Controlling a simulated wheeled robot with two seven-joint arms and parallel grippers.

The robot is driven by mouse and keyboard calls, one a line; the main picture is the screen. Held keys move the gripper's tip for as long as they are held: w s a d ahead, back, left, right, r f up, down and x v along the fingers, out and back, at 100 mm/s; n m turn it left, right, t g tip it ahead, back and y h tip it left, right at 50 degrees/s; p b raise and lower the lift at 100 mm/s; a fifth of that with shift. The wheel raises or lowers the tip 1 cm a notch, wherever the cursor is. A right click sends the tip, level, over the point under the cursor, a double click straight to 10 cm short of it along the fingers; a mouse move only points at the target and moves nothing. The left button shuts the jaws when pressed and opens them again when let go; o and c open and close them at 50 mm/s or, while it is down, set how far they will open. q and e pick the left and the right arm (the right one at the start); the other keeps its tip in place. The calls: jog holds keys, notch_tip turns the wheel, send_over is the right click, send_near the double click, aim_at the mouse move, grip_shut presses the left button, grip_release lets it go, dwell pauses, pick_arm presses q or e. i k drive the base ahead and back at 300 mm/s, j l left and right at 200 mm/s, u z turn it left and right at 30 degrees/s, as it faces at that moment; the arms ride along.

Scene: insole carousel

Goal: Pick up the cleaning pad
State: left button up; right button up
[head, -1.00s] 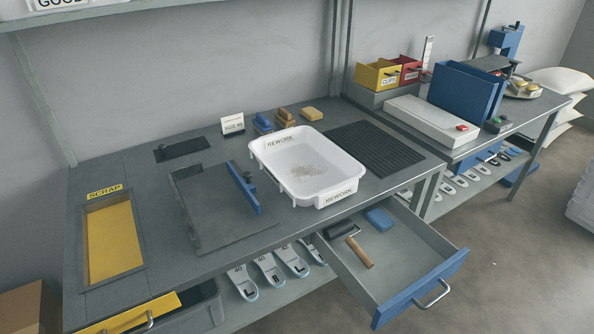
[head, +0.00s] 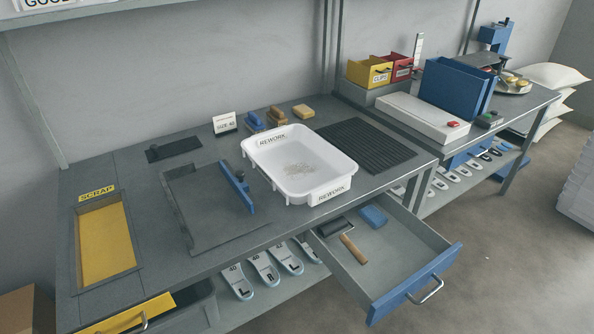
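A small blue pad (head: 373,216), which looks like the cleaning pad, lies flat in the open drawer (head: 395,259) under the front right of the bench. Beside it in the drawer is a black roller (head: 333,227) with a wooden handle (head: 353,248). The pad's top is uncovered and nothing touches it. Neither of my grippers shows in the head view.
A white REWORK tray (head: 299,165) stands on the bench (head: 110,167) above the drawer, next to a black ribbed mat (head: 368,145). A blue-handled fixture (head: 236,187), a yellow SCRAP recess (head: 105,244) and a tan block (head: 303,112) are also there. The drawer's blue front (head: 415,285) juts over the floor.

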aim_at(375, 218)
jog(key=i+l+u, duration=0.15)
jog(key=i+l, duration=0.15)
jog(key=i, duration=0.25)
jog(key=i+l+u, duration=0.15)
jog(key=i+l, duration=0.25)
jog(key=l+z, duration=0.15)
jog(key=z, duration=0.6)
jog(key=i+j, duration=0.05)
